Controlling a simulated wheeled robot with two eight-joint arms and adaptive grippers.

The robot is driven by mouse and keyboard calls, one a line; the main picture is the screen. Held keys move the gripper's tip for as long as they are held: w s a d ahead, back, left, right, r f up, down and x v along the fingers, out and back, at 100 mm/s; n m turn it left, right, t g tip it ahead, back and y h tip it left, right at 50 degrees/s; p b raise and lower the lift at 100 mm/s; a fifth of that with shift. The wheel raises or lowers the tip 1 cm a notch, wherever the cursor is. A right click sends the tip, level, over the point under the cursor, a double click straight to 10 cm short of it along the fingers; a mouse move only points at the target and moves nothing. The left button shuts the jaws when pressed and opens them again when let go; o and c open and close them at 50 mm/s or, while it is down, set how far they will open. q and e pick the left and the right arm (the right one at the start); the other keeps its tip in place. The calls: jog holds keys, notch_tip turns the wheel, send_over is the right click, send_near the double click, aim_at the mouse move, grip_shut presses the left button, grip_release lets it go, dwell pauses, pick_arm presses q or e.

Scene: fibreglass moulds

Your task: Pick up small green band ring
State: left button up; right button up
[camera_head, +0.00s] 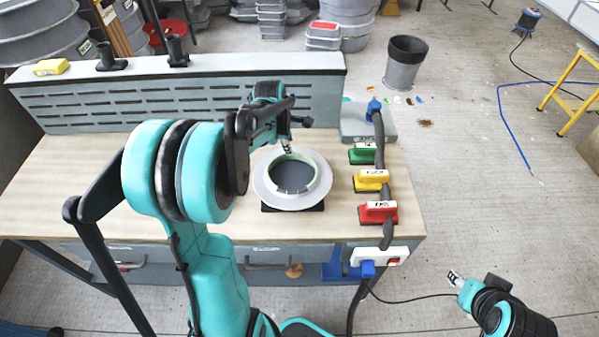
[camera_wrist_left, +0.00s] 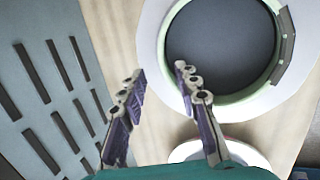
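The small pale green band ring (camera_head: 276,163) sits in a white-grey round mould (camera_head: 262,184) with a dark centre, on the wooden workbench. In the left wrist view the green ring (camera_wrist_left: 240,97) curves around the dark disc, inside the white flange (camera_wrist_left: 148,40). My left gripper (camera_head: 287,146) is over the far edge of the mould. In the wrist view its two fingers (camera_wrist_left: 160,73) are apart with nothing between them, beside the ring's rim. My right gripper (camera_head: 455,277) is at lower right, away from the bench; its finger opening is unclear.
Green (camera_head: 363,154), yellow (camera_head: 371,180) and red (camera_head: 378,212) handled blocks line the bench's right side. A slotted grey panel (camera_head: 180,100) stands at the back. A white round shape (camera_wrist_left: 245,153) lies under the left gripper.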

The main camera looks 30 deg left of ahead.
pick_arm(q)
jog(key=b+x, duration=0.1)
jog(key=x, duration=0.3)
jog(key=shift+s+f+b, duration=0.1)
jog(key=shift+f+b, duration=0.25)
jog(key=shift+f, duration=0.45)
jog(key=shift+r, duration=0.1)
grip_shut()
jog(key=shift+r, duration=0.1)
